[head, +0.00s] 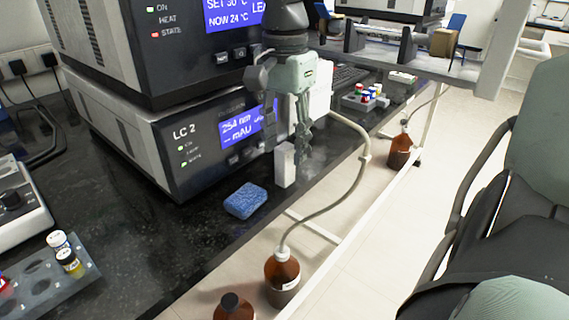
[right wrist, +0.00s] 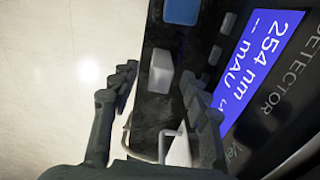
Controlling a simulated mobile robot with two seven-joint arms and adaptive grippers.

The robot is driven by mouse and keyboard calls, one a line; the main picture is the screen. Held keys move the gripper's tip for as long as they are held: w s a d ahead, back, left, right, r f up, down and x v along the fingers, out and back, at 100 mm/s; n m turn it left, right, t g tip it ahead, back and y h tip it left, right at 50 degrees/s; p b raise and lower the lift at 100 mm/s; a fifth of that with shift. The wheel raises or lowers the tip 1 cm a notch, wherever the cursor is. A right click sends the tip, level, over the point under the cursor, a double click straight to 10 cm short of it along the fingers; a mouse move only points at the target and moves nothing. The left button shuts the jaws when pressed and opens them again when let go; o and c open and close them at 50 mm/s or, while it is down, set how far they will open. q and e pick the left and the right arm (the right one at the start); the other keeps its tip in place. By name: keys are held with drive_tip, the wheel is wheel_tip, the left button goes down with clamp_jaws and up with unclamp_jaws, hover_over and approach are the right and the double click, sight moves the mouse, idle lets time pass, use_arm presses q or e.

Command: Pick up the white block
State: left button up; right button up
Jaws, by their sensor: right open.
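The white block (head: 285,165) stands upright on the black bench, near its front edge and before the lower LC instrument. My right gripper (head: 286,142) points down just above it, open, with its fingertips around the level of the block's top. In the right wrist view, the white block (right wrist: 160,70) shows between and just beyond the tips of the open right gripper (right wrist: 159,82), closer to the right-hand finger. Nothing is held. My left gripper is not in view.
A blue sponge (head: 245,201) lies left of the block. The lower LC instrument (head: 185,140) stands close behind. A vial rack (head: 45,280) is at lower left, another rack (head: 362,101) further along. Brown bottles (head: 282,275) stand below the bench edge, with a hose running up.

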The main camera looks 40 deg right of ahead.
wheel_tip(320, 180, down, 3)
drive_tip(key=shift+r, duration=0.2)
drive_tip(key=shift+f, duration=0.25)
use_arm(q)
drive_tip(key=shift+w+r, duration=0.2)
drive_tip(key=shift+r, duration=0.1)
use_arm(e)
drive_tip(key=shift+c, duration=0.5)
drive_tip(key=c, duration=0.9)
drive_tip(key=shift+r, duration=0.2)
